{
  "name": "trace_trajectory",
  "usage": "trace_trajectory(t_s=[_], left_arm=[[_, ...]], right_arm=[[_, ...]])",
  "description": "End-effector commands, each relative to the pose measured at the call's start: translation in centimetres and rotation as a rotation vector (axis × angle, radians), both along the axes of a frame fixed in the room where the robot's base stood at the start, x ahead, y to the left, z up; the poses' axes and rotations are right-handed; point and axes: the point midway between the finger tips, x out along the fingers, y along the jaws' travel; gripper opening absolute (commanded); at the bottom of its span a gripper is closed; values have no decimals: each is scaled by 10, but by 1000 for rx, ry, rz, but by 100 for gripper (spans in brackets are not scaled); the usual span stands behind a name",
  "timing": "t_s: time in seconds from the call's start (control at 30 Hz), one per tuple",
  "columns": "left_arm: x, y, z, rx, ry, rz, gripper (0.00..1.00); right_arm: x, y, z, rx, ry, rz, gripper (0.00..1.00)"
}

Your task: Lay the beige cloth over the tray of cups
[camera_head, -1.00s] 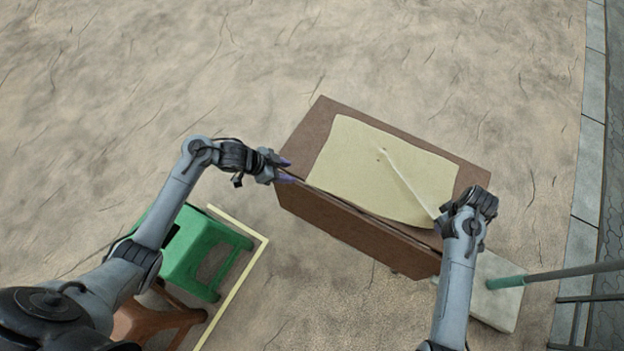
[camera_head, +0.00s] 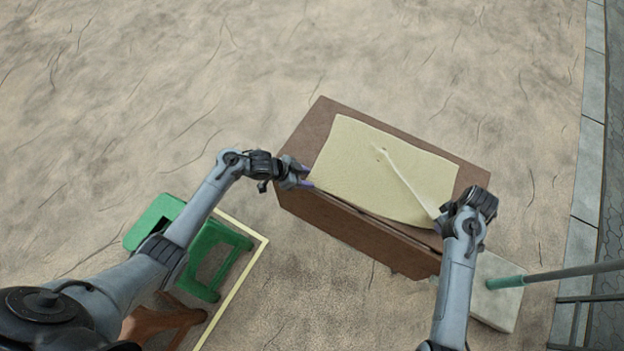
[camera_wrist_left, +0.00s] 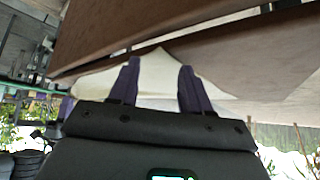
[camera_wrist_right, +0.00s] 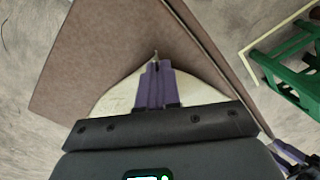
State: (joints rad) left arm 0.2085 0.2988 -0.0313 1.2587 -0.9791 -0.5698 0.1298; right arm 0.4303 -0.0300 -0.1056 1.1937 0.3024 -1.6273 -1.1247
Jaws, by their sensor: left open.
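The beige cloth (camera_head: 350,170) lies spread over the brown table top, with a small bump near its far middle and a raised ridge running to my right gripper. No tray or cups show in any view. My right gripper (camera_head: 437,218) is at the cloth's near right corner. In the right wrist view its fingers (camera_wrist_right: 157,75) are closed together on the cloth (camera_wrist_right: 115,92). My left gripper (camera_head: 308,178) is open at the cloth's left near edge. In the left wrist view its fingers (camera_wrist_left: 160,82) are apart, with the pale cloth (camera_wrist_left: 155,62) between and beyond them.
The brown table (camera_head: 320,120) has bare strips along its far and left edges. A green stool (camera_head: 210,235) and an orange-brown stool (camera_head: 160,322) stand at lower left beside a pale strip (camera_head: 235,285). A pale block (camera_head: 500,300) with a green-ended pole (camera_head: 506,282) is at right.

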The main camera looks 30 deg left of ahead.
Motion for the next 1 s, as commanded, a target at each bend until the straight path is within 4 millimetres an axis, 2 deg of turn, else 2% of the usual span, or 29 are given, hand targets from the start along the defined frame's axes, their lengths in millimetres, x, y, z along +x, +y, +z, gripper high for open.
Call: trace_trajectory(t_s=[0.57,1.0], left_arm=[[2,-3,-4,0,0,-1,48],[2,-2,-3,0,0,-1,14]], right_arm=[[0,0,0,0,0,0,0],[0,0,0,0,0,0,0]])
